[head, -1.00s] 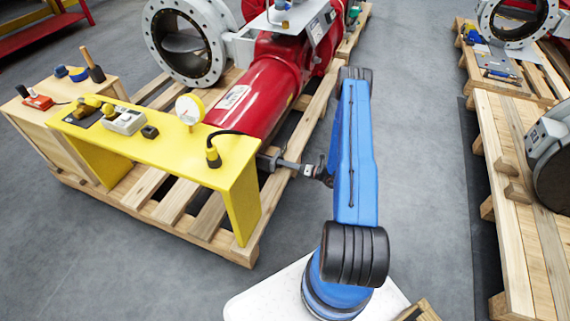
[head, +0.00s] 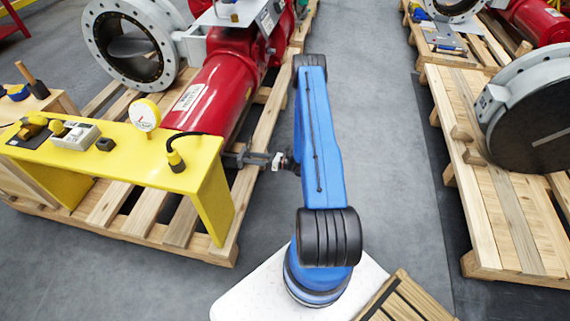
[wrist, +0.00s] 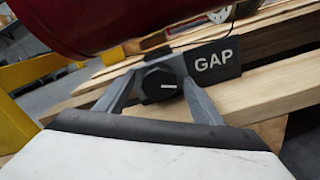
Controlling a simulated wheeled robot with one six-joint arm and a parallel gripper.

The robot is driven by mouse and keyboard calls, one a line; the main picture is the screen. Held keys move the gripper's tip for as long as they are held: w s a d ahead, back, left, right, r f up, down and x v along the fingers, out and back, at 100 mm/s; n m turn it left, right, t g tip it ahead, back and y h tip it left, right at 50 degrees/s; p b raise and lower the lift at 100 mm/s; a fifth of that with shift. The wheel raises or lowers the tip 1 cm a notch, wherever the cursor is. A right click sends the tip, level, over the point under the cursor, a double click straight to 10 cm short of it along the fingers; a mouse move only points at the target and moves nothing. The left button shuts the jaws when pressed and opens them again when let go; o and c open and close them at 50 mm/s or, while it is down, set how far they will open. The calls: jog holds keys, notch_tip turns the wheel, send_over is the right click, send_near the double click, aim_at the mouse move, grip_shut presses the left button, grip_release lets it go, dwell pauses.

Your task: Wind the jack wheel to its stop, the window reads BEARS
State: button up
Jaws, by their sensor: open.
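The jack wheel (wrist: 162,82) shows in the wrist view as a black, many-sided knob with a short white mark, lying about level. My gripper (wrist: 160,76) is open, with one grey finger on each side of the knob. I cannot tell whether the fingers touch it. Right of the knob is a dark window plate (wrist: 213,62) that reads GAP. In the head view my gripper (head: 288,162) is at the end of a grey shaft (head: 243,158) beside the red cylinder (head: 213,90); the knob is hidden there.
A yellow bench (head: 125,158) with a dial gauge (head: 146,115) and small devices stands left on a wooden pallet (head: 228,232). Another pallet (head: 510,225) with a large grey disc valve (head: 540,125) is at the right.

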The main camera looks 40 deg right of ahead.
jog(key=n, duration=0.6)
jog(key=shift+a+n, duration=0.1)
jog(key=shift+n, duration=0.3)
jog(key=v, duration=1.7)
jog(key=shift+s, duration=0.25)
jog(key=w+a+n, duration=0.1)
jog(key=w+a, duration=0.2)
jog(key=w, duration=0.1)
jog(key=w+a+n, duration=0.2)
jog(key=w+a, duration=0.2)
jog(key=w, duration=0.1)
jog(key=w+a+n, duration=0.1)
jog(key=w+a, duration=0.2)
jog(key=w, duration=0.1)
jog(key=shift+w+a+f+n, duration=0.1)
jog(key=shift+w+a+n, duration=0.15)
jog(key=shift+w+n, duration=0.1)
jog(key=c, duration=1)
